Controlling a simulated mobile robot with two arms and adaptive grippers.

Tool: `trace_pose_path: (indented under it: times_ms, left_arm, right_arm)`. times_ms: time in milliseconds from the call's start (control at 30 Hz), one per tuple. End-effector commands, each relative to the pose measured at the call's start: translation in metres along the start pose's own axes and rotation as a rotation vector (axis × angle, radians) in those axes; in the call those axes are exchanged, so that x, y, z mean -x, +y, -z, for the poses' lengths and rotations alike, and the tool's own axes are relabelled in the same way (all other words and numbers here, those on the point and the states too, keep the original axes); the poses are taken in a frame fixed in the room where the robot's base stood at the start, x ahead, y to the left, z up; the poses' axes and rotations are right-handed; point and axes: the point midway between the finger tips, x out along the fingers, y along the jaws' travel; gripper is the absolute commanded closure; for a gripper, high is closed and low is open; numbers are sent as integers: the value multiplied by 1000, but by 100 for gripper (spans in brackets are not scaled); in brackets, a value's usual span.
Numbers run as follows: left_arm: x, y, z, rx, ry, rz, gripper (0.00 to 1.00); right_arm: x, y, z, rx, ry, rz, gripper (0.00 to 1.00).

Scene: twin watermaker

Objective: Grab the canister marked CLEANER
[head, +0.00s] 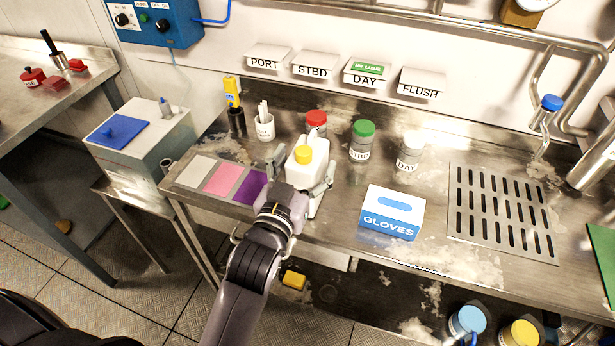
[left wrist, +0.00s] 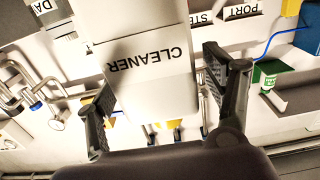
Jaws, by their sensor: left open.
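The white canister with a yellow cap (head: 306,158) stands on the steel bench in the head view. In the left wrist view the canister (left wrist: 146,66) shows the word CLEANER upside down. My left gripper (head: 303,172) is open, with one finger on each side of the canister. The left wrist view shows its two fingers (left wrist: 158,92) apart, with the canister between them and a small gap visible on the right side. Whether the left finger touches it I cannot tell. My right gripper is not in view.
Jars with red (head: 316,120), green (head: 362,142) and white (head: 411,150) lids stand behind and to the right. A GLOVES box (head: 391,213) is to the right, near a slotted drain (head: 502,212). A colour chart (head: 222,180) lies left. A cup (head: 265,127) stands behind.

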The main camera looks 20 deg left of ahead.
Motion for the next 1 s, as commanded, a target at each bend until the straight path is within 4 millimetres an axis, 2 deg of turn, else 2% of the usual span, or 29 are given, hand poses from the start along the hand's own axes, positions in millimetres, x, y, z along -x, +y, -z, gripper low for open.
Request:
trace_pose_path:
  times_ms: [133,400,1000]
  left_arm:
    - [-15,1,-1,1,1,-1,25]
    - [-17,1,-1,1,-2,-1,25]
    - [-16,1,-1,1,-1,-1,65]
  right_arm:
    - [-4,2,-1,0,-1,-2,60]
    - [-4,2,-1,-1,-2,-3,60]
    - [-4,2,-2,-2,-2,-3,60]
